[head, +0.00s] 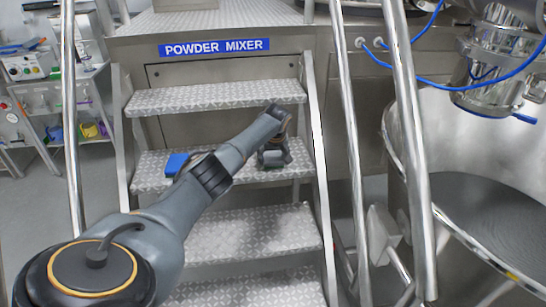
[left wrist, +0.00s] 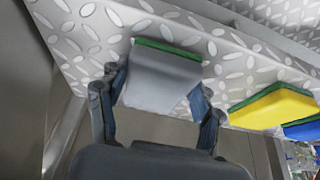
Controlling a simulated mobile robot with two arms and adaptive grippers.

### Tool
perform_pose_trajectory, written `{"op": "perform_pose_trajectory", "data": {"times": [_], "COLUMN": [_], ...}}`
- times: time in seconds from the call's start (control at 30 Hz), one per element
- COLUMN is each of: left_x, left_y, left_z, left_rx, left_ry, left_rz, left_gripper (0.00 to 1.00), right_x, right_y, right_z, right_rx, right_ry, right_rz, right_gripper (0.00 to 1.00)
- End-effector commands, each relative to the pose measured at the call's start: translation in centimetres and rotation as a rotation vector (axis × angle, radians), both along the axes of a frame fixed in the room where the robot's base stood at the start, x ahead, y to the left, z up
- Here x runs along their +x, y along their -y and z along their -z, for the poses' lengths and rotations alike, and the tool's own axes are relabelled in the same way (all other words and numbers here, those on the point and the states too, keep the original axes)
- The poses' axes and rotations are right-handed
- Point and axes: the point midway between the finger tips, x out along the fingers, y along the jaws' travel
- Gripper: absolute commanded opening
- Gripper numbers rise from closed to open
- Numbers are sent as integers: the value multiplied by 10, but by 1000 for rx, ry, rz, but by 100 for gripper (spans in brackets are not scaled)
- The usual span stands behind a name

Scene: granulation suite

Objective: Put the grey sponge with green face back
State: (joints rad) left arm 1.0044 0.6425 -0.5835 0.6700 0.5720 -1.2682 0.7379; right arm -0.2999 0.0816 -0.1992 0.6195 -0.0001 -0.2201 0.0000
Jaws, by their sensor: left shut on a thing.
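The grey sponge with green face (left wrist: 164,78) is between the two fingers of my left gripper (left wrist: 158,100) in the left wrist view. The gripper is shut on it. Its green face is turned to the patterned metal tread (left wrist: 90,30), at or very near the surface; I cannot tell if it touches. In the head view my left gripper (head: 274,157) is low over the right part of the second step from the top (head: 150,172), and largely hides the sponge. My right gripper is not in view.
A yellow sponge with a green face (left wrist: 276,106) and a blue sponge (left wrist: 303,130) are on the same step; the blue one (head: 177,163) shows in the head view. Handrails (head: 350,150) flank the stairs. A steel vessel (head: 480,150) stands right, a stocked cart (head: 30,100) left.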

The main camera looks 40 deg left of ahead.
Motion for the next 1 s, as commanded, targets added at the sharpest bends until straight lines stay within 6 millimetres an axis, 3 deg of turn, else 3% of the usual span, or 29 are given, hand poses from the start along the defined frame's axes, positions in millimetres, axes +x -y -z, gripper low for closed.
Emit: {"op": "perform_pose_trajectory", "data": {"times": [0.17,0.2,0.3,0.67,1.0], "left_x": [0,0,0,0,-6], "left_y": [0,0,0,0,8], "left_z": [3,3,3,1,-38], "left_rx": [0,0,0,0,0], "left_ry": [0,0,0,1,4], "left_rz": [0,0,0,0,3], "left_gripper": [15,69,88,88,88], "right_x": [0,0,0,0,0], "right_y": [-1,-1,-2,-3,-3], "right_z": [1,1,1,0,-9], "right_rx": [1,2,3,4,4], "right_ry": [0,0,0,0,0], "right_rz": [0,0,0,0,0], "right_gripper": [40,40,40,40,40]}}
